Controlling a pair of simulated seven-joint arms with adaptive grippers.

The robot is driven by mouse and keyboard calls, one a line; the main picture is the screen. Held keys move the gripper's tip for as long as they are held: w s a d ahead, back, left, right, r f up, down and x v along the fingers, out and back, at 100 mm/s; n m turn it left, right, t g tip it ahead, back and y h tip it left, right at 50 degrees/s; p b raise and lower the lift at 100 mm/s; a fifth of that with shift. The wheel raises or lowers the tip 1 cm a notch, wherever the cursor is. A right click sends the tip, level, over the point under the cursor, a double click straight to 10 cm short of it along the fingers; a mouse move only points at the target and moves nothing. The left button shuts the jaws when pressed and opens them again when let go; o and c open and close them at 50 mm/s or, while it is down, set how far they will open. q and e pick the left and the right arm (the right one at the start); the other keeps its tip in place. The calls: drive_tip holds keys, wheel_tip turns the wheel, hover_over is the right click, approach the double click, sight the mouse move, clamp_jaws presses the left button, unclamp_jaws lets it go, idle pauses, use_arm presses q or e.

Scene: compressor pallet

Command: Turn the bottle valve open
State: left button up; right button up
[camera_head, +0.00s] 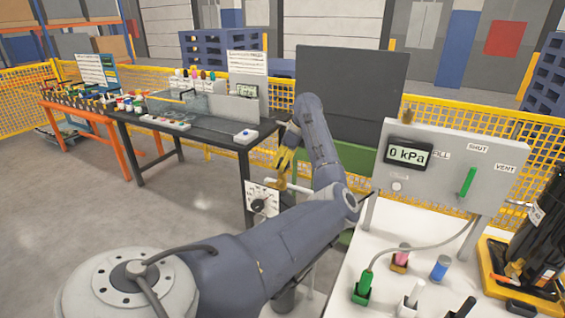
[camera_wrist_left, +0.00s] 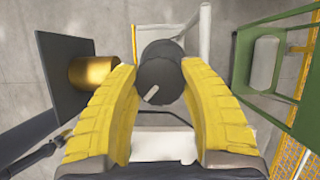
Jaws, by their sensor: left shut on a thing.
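My left gripper (camera_head: 285,168) reaches past the white bench with its yellow fingers pointing down. In the left wrist view the two fingers (camera_wrist_left: 160,72) stand on either side of a round black knob (camera_wrist_left: 163,65) and are shut on it. A short pale pointer mark shows on the knob. In the head view the fingers are just above and right of a white plate with a black dial (camera_head: 258,205); I cannot tell whether this dial is the gripped knob. The bottle body cannot be made out.
A grey panel (camera_head: 450,165) with a 0 kPa display and a green handle stands on the white bench (camera_head: 385,255). A black machine (camera_head: 540,225) sits in a yellow tray at right. A dark table (camera_head: 215,133) and a green frame (camera_wrist_left: 285,105) flank the gripper.

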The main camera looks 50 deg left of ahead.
use_arm(q)
drive_tip(key=n+g+h, duration=0.1)
drive_tip(key=n, duration=0.2)
drive_tip(key=n+g+h, duration=0.1)
drive_tip(key=n, duration=0.3)
drive_tip(key=shift+a, duration=0.15)
drive_tip(key=n+h, duration=0.1)
drive_tip(key=n, duration=0.2)
drive_tip(key=shift+f+n+g, duration=0.1)
drive_tip(key=shift+n+g, duration=0.2)
drive_tip(key=shift+n, duration=0.1)
drive_tip(key=shift+n+h, duration=0.7)
drive_tip(key=shift+n, duration=0.9)
drive_tip(key=shift+f, duration=0.1)
drive_tip(key=o, duration=1.3)
drive_tip(key=shift+s, duration=0.1)
drive_tip(key=shift+c, duration=0.2)
drive_tip(key=shift+r, duration=0.25)
drive_tip(key=shift+r, duration=0.25)
wheel_tip(320, 180, up, 9)
drive_tip(key=shift+r, duration=0.15)
